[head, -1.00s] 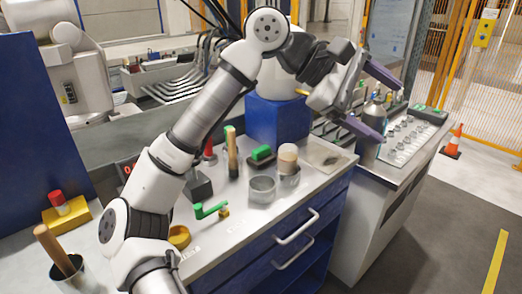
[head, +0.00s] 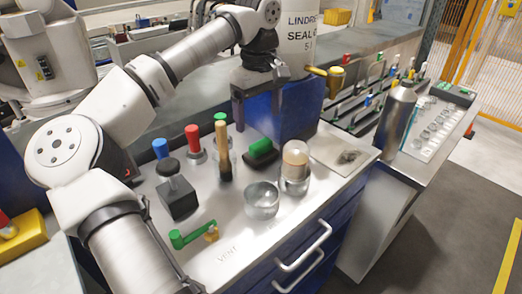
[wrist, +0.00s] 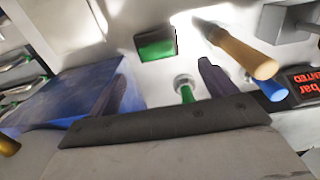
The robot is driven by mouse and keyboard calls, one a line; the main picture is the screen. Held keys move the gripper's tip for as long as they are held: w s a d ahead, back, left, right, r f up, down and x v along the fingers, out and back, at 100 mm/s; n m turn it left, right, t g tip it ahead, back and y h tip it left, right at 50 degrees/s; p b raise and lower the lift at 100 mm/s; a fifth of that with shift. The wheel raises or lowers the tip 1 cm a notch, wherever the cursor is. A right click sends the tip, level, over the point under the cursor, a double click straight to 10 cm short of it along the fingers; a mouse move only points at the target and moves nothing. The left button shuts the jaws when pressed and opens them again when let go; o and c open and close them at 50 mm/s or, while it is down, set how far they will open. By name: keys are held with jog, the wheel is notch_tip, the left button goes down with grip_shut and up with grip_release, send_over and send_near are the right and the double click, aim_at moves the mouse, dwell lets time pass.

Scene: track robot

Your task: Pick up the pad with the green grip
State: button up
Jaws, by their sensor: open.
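The pad with the green grip (head: 261,152) is a dark block with a green top, lying on the grey bench top in front of the blue box. In the wrist view the pad (wrist: 156,46) shows green with dark edges, beyond my fingertips. My gripper (head: 260,115) is open and points down, above and slightly behind the pad. In the wrist view my gripper (wrist: 162,82) has its two dark fingers apart with nothing held between them. The pad is apart from both fingers.
A wooden-handled tool (head: 223,150), green-knobbed (head: 220,118), red-knobbed (head: 193,140) and blue-knobbed (head: 160,148) items stand left of the pad. A glass dish (head: 262,200) and a capped jar (head: 295,165) stand in front. The blue box (head: 290,105) is close behind.

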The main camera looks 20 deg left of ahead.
aim_at(261, 142)
jog(key=f, duration=0.6)
jog(key=f+p, duration=0.1)
jog(key=f, duration=0.3)
jog(key=shift+w+d, duration=0.15)
jog(key=shift+d, duration=0.1)
jog(key=shift+r, duration=0.1)
jog(key=c, duration=0.7)
jog(key=shift+c, duration=0.2)
jog(key=shift+r, duration=0.15)
notch_tip(261, 142, up, 20)
jog(key=o, duration=0.5)
jog(key=shift+c, duration=0.2)
jog(key=c, duration=0.4)
jog(key=shift+f, duration=0.2)
